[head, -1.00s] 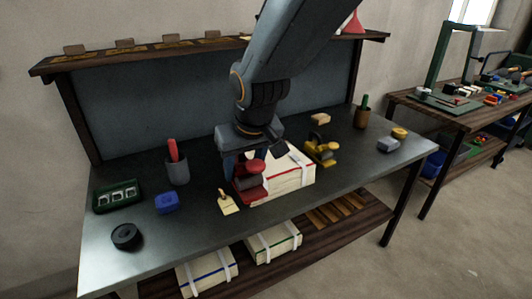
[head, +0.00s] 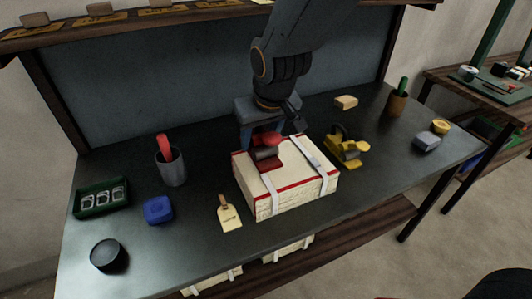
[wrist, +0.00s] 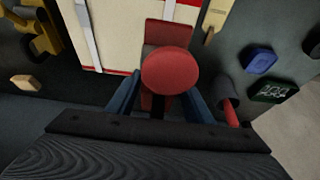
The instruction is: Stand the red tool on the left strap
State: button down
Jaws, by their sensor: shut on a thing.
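The red tool (head: 268,154) has a rounded red head and a dark part. It is over the back left top of a cream bundle with red edges (head: 292,205). My gripper (head: 262,136) is behind the tool and shut on it. In the wrist view the red tool (wrist: 170,70) sits between the blue fingers of my gripper (wrist: 162,100), its round end facing the camera. The left strap (head: 268,186) is white and runs down the bundle's front, with its rear part hidden by the tool. The right strap (head: 318,160) is clear. I cannot tell whether the tool touches the bundle.
A yellow tool (head: 345,150) stands right of the bundle. The front right of the table is bare.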

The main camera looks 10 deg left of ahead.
aim_at(266, 134)
jog(key=shift+f, duration=3.15)
jog(key=shift+f, duration=0.2)
jog(key=c, duration=0.9)
grip_release()
jog(key=shift+s+r, duration=0.1)
jog(key=shift+r, duration=0.4)
jog(key=v, duration=1.1)
jog(key=shift+s+d+r, duration=0.1)
jog(key=shift+s+d, duration=0.05)
